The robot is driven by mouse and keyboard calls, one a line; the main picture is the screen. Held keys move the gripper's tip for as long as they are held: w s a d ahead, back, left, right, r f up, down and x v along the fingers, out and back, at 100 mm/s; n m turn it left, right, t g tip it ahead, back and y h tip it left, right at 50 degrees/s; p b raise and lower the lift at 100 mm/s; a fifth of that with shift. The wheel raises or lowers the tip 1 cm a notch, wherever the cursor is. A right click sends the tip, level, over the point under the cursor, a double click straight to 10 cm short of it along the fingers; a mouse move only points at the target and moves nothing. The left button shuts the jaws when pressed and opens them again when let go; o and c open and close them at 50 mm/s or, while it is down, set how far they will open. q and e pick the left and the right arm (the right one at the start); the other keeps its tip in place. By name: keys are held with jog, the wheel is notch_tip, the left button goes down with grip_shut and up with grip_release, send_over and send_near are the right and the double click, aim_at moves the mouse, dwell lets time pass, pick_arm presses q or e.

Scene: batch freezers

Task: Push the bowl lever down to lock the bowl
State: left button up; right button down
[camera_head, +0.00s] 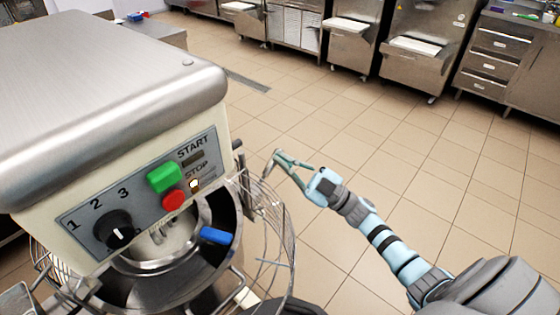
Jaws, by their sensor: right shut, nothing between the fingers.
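The mixer (110,90) fills the left side, with a control panel holding a dial, a green START button and a red STOP button. Below its head is the metal bowl (160,290), inside a wire guard (288,240). I cannot clearly pick out the bowl lever; thin metal parts stand at the mixer's right side, near the guard's edge. My right gripper (276,156) is shut and empty, its fingertips just right of these parts and above the guard. I cannot tell whether it touches anything. My left gripper is out of view.
A blue piece (216,236) shows at the bowl's rim. The tiled floor (400,150) to the right is open. Steel cabinets and machines (410,60) stand along the far wall. A steel table (150,35) is behind the mixer.

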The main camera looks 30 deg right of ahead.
notch_tip(320, 180, down, 7)
jog(key=w+d+m+t+h+b, duration=0.1)
jog(key=m+t+h, duration=0.3)
jog(key=m+h, duration=0.5)
jog(key=shift+d+m+t+h, duration=0.4)
jog(key=shift+d+m, duration=0.45)
jog(key=shift+m, duration=3.15)
jog(key=shift+f, duration=0.15)
notch_tip(320, 180, up, 4)
jog(key=d+r+p, duration=0.1)
jog(key=p, duration=0.3)
jog(key=b+v, duration=0.2)
jog(key=v, duration=0.9)
jog(key=shift+w+f, duration=0.25)
jog(key=shift+f, duration=0.1)
jog(key=shift+d, duration=0.15)
